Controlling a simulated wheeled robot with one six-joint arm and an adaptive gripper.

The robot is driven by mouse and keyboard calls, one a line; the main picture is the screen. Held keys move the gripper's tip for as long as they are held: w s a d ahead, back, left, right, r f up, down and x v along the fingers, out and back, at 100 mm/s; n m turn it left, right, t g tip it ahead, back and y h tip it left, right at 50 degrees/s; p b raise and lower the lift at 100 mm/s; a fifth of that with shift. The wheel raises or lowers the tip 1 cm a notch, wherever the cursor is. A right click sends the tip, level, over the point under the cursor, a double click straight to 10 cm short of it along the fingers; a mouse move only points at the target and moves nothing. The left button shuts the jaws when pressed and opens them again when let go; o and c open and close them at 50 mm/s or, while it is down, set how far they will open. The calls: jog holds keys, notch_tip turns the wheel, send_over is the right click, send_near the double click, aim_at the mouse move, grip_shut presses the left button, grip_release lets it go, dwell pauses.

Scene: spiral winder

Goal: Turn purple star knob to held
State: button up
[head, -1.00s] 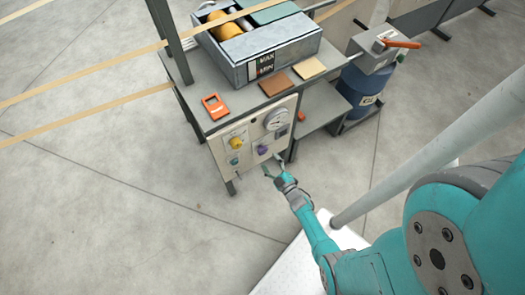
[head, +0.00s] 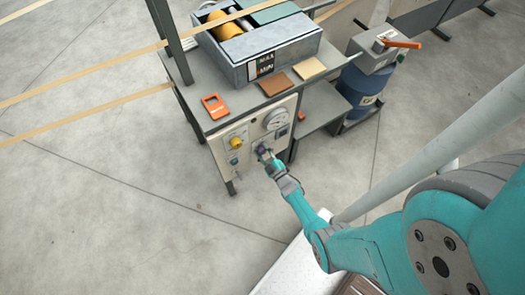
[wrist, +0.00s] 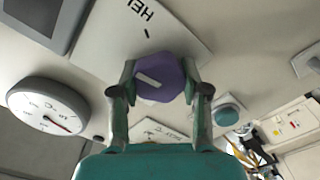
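The purple star knob (wrist: 172,72) is on the cream control panel (head: 226,163) of the winder bench. A white bar on its face slants from upper left to lower right in the wrist view. A plate beside it carries tilted lettering starting "HEL" (wrist: 141,9), cut off by the frame edge. A second label (wrist: 152,128) is partly hidden behind my gripper. My gripper (wrist: 160,75) has one finger on each side of the knob, and both fingertips appear to touch it. In the head view my gripper (head: 264,154) covers most of the knob.
A gauge (wrist: 48,107), a dark-framed screen (wrist: 38,18) and a teal button (wrist: 228,110) surround the knob. A yellow knob (head: 236,142) sits to its left in the head view. An orange-handled box (head: 385,48) and blue drum (head: 360,88) stand right. Floor at left is clear.

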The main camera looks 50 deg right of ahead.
jog(key=c, duration=0.3)
jog(key=shift+c, duration=0.2)
jog(key=m, duration=0.3)
jog(key=shift+m, duration=0.3)
jog(key=shift+d+m, duration=0.1)
jog(key=shift+m, duration=1.7)
jog(key=o, duration=1.1)
jog(key=shift+o, duration=0.2)
jog(key=shift+s, duration=0.1)
